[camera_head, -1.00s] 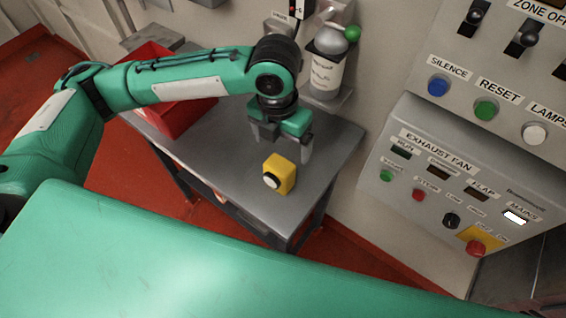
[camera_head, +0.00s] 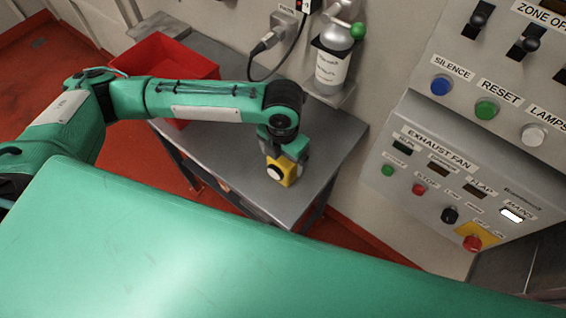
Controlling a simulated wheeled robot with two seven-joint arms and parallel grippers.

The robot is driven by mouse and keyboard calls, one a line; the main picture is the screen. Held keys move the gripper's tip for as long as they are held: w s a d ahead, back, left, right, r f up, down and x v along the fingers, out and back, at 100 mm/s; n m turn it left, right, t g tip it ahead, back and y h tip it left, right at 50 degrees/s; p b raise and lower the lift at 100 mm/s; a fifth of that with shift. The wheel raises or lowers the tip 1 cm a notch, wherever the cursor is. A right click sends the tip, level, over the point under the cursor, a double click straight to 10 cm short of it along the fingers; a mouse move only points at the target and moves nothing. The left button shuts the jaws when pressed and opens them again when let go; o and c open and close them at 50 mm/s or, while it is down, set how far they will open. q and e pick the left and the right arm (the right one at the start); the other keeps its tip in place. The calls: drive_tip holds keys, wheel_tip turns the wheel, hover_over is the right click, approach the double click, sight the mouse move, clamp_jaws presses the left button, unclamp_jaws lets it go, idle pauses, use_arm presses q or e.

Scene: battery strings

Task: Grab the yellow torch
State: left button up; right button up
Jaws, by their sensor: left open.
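The yellow torch (camera_head: 286,174) is a small boxy block with a round black-and-white lens. It stands on the grey metal table (camera_head: 318,150) near the table's front right part. My left gripper (camera_head: 284,162) points down right over the torch, with its fingers around the torch's upper part. The gripper is open. The fingers partly hide the torch, and I cannot tell whether they touch it. My right gripper is not in view.
A red bin (camera_head: 165,62) stands on the table's left part, behind my left arm. A grey bottle with a green knob (camera_head: 333,58) is on the wall behind. A control panel (camera_head: 470,180) with buttons projects at the right. A black cable (camera_head: 284,62) hangs from a wall socket.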

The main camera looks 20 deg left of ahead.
use_arm(q)
drive_tip(key=shift+f, duration=1.3)
drive_tip(key=c, duration=1.3)
drive_tip(key=shift+r, duration=0.2)
